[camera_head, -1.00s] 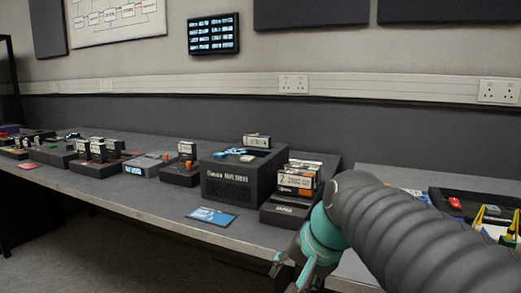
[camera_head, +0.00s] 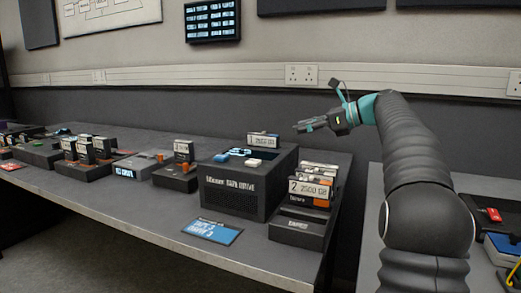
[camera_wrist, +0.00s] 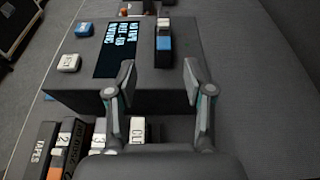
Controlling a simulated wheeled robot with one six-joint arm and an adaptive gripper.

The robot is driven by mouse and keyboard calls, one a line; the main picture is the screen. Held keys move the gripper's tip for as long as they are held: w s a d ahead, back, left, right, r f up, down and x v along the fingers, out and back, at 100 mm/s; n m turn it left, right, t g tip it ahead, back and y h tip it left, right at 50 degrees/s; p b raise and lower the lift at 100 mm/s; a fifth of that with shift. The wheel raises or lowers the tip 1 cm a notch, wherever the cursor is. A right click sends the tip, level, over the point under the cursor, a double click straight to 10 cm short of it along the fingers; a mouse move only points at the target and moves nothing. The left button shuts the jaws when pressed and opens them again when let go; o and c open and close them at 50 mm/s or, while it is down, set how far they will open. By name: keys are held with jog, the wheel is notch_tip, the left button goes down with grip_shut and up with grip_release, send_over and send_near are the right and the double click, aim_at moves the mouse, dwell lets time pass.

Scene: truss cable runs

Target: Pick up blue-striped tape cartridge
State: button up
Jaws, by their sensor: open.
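A cartridge with a blue stripe (camera_head: 263,139) sits on top of the black tape drive (camera_head: 232,193), near its back edge. My gripper (camera_head: 302,127) is above the drive's back right side, to the right of the cartridge in the head view. In the wrist view my gripper's (camera_wrist: 159,72) two fingers are apart with nothing between them.
A tape holder (camera_head: 296,230) with several cartridges stands right of the drive. Two small blocks, one blue (camera_head: 221,158) and one whitish (camera_head: 254,162), sit on the drive's top. A blue card (camera_head: 211,231) lies in front. More cartridge stands line the bench leftward.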

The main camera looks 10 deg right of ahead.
send_near(263, 134)
jog(key=x, duration=0.3)
jog(key=w+x, duration=0.1)
jog(key=x, duration=0.1)
jog(key=shift+w+d+f+b, duration=0.1)
jog(key=shift+d+f+b, duration=0.15)
jog(key=shift+b, duration=0.15)
jog(key=shift+s+b+x, duration=0.1)
jog(key=shift+b+x, duration=0.05)
jog(key=shift+x, duration=1.2)
jog(key=shift+s+b+x, duration=0.15)
jog(key=shift+x, duration=1.15)
jog(key=shift+a+f, duration=0.1)
jog(key=shift+a, duration=0.05)
jog(key=shift+c, duration=0.2)
grip_shut()
